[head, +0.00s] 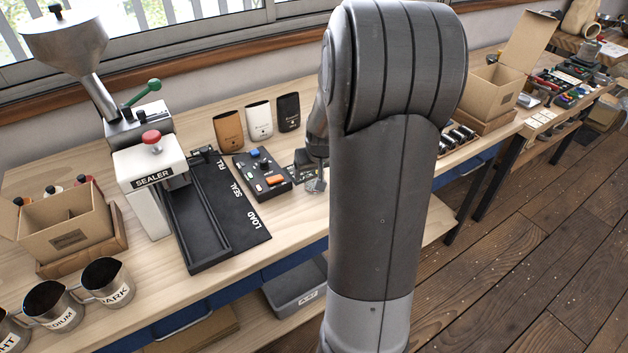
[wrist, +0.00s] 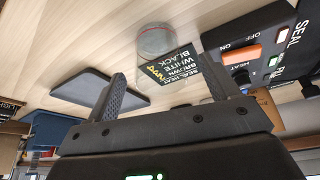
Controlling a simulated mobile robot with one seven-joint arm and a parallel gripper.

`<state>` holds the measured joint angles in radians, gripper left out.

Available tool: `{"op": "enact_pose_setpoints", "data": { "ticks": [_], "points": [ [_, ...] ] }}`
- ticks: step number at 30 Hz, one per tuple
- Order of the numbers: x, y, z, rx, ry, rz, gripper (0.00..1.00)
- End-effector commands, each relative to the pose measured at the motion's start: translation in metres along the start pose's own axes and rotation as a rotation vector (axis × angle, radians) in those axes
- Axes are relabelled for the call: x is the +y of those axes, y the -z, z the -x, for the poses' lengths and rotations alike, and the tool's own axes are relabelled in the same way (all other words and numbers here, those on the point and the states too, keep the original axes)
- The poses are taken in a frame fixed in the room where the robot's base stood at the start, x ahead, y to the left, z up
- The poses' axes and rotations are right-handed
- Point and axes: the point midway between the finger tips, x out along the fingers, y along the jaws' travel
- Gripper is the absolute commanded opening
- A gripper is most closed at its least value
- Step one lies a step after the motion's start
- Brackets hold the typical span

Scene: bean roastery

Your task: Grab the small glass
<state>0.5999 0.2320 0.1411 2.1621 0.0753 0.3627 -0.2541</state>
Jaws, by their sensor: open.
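The small glass (wrist: 158,42) is a clear, round, short vessel with a thin reddish rim line, standing on the pale wooden bench top in the wrist view. My gripper (wrist: 164,72) is open and empty. Its two dark fingers point toward the glass, which lies ahead of the fingertips and roughly between them, apart from both. In the head view my arm's large grey links hide most of the gripper and the bench around it, and I cannot clearly make out the glass there.
A black card with heat settings (wrist: 172,70) stands right by the glass. A control box (wrist: 262,50) is close on the right, and a dark flat pad (wrist: 98,90) lies left.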

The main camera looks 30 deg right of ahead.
Motion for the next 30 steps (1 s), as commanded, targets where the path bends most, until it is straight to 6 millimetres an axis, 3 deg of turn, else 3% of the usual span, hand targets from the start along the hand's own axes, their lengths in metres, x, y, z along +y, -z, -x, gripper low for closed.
{"op": "enact_pose_setpoints", "data": {
  "ticks": [15, 24, 30],
  "points": [
    [0.002, 0.002, -0.051, -0.001, 0.001, 0.001, 0.80],
    [0.002, 0.003, -0.054, 0.001, 0.000, 0.001, 0.80],
    [0.002, 0.003, -0.054, 0.001, 0.000, 0.001, 0.65]
  ]
}}
